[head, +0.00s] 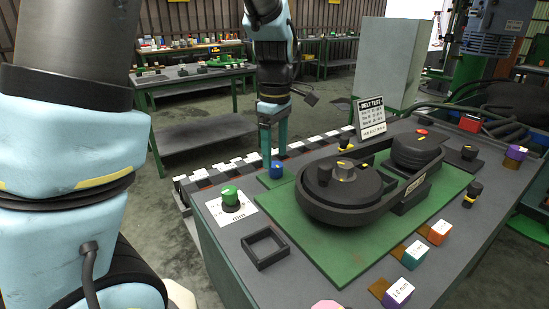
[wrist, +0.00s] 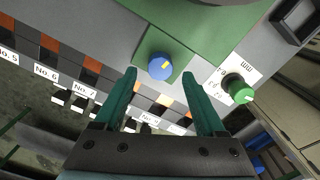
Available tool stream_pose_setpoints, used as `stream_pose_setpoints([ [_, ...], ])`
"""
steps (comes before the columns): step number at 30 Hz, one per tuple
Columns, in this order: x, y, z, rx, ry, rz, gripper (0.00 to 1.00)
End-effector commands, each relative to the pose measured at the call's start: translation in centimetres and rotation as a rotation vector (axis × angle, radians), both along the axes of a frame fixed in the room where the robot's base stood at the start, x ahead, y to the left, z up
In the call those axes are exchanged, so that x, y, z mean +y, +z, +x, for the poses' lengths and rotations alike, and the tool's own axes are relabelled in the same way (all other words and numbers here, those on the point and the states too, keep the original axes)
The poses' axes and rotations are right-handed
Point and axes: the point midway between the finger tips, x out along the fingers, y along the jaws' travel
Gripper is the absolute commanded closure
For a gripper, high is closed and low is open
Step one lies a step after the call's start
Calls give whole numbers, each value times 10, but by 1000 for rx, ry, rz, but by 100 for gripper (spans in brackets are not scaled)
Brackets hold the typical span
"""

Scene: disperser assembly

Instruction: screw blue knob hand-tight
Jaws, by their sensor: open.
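No contact between fingers and knob is visible. Whether the fingertips reach down to the knob's height is hard to tell.
A green knob (head: 231,196) on a white scale card stands close by. A square black frame (head: 265,248) lies on the table. The belt unit (head: 343,190) fills the green plate. Labelled small cubes (head: 399,290) and black knobs stand along the right side.

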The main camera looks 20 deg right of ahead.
Motion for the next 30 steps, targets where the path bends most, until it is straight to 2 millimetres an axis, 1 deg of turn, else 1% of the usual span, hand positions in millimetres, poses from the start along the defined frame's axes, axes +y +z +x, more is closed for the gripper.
stream_pose_setpoints([
  [1, 1, -7, -1, 3, 0, 3, 27],
  [3, 0, -15, 0, 2, -1, 2, 27],
  [6, 0, -22, 0, 0, -1, 0, 27],
  [10, 0, -26, 0, 1, 0, 1, 27],
  [17, 0, -26, 0, 0, -1, 0, 28],
  [30, 0, -26, 0, 0, -1, 0, 78],
])
